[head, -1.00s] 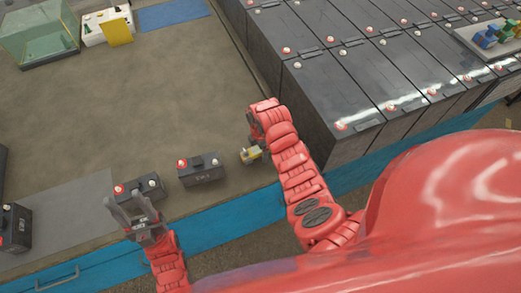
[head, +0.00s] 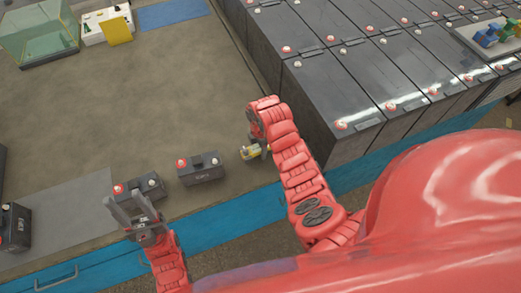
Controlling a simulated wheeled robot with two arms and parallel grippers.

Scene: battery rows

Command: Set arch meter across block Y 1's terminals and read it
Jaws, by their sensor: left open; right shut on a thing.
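The meter's display cannot be seen.
Large dark battery blocks (head: 330,95) fill the right side. Another small block (head: 14,228) stands at the far left on a grey mat (head: 75,205). A glass case (head: 38,38), a white tray with a yellow card (head: 118,32) and a blue mat (head: 172,14) lie at the back. The middle is clear.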

